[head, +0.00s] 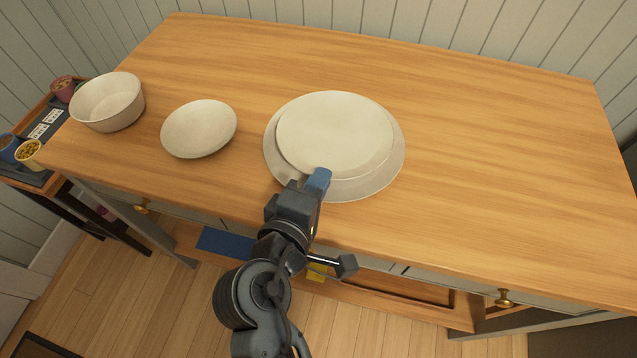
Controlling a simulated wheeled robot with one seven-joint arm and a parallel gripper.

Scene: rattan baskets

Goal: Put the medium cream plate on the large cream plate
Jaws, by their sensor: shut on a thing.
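The medium cream plate (335,132) is over the large cream plate (390,172) near the middle of the wooden counter. My gripper (318,180), with a blue fingertip, is shut on the near rim of the medium plate. The arm hides part of the near left rim of the large plate.
A small cream plate (199,129) lies to the left, and a cream bowl (108,103) stands near the counter's left edge. The wooden counter (500,150) is clear on the right. A low side table with small cups (28,153) stands at far left.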

